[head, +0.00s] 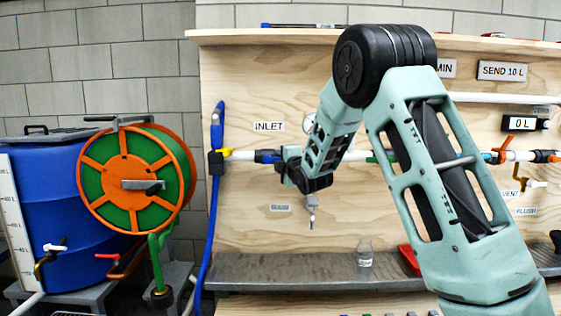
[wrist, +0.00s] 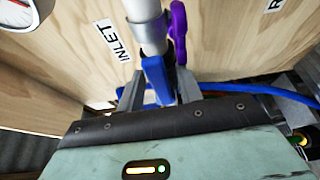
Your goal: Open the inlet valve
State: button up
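The inlet valve's blue handle (wrist: 156,78) shows in the wrist view, at the near end of a white pipe (wrist: 146,10). The two fingers of my gripper (wrist: 160,92) stand apart, one on each side of the handle. I cannot tell whether they touch it. In the head view, my gripper (head: 281,161) reaches left to the pipe line below the INLET label (head: 268,127), beside a blue part (head: 266,156). My wrist hides much of the valve there. The label also shows in the wrist view (wrist: 113,40).
A purple handle (wrist: 178,30) sits close to the right of the pipe in the wrist view, with a gauge (wrist: 17,13) at upper left. A glass jar (head: 364,253) stands on the grey shelf (head: 300,268).

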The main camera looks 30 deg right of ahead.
jog(key=shift+s, duration=0.1)
jog(key=b+v, duration=0.2)
jog(key=v, duration=1.5)
jog(key=shift+s, duration=0.15)
jog(key=s+a+f+m+g+y+p, duration=0.2)
jog(key=s+a+f+g+y+p, duration=0.15)
jog(key=a, duration=0.75)
jog(key=s+a+f+m+g+y+p, duration=0.2)
jog(key=a+g+p, duration=0.15)
jog(key=a, duration=0.65)
jog(key=s+a+m+g+p, duration=0.2)
jog(key=s+a+g, duration=0.3)
jog(key=s, duration=0.7)
jog(key=s+a+m+g+h+p, duration=0.1)
jog(key=s+a+g, duration=0.4)
jog(key=s, duration=0.8)
jog(key=shift+a+f+m+g+p, duration=0.2)
jog(key=shift+m+g+p, duration=0.1)
jog(key=shift+m+p, duration=0.45)
